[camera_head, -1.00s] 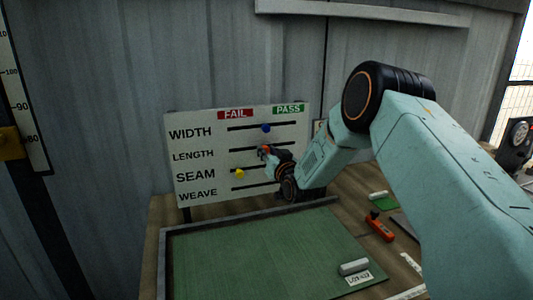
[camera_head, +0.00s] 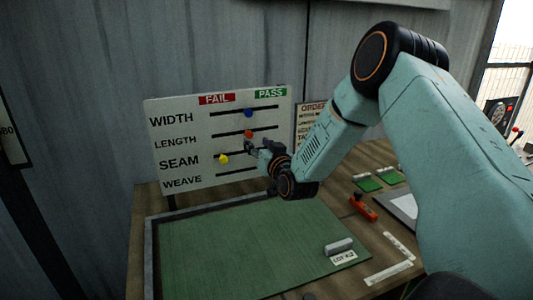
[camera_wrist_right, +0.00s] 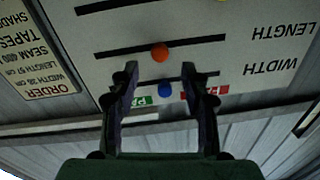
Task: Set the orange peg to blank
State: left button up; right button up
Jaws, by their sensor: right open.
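The white board (camera_head: 190,135) has rows marked WIDTH, LENGTH, SEAM and WEAVE, with a red FAIL label at left and a green PASS label at right. The orange peg (camera_head: 248,133) is on the LENGTH slot, near its middle. My right gripper (camera_head: 251,147) is just below and to the right of the orange peg, apart from it. In the upside-down right wrist view, my right gripper (camera_wrist_right: 165,78) is open and empty, and the orange peg (camera_wrist_right: 159,52) shows beyond the fingertips. My left gripper is out of view.
The blue peg (camera_head: 248,113) is on the WIDTH slot above, and the yellow peg (camera_head: 223,158) is at the left of the SEAM slot. A green mat (camera_head: 240,245) with a grey bar (camera_head: 338,246) lies below. An orange tool (camera_head: 363,207) is at right.

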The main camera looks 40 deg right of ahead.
jog(key=v, duration=0.6)
dwell(0.4)
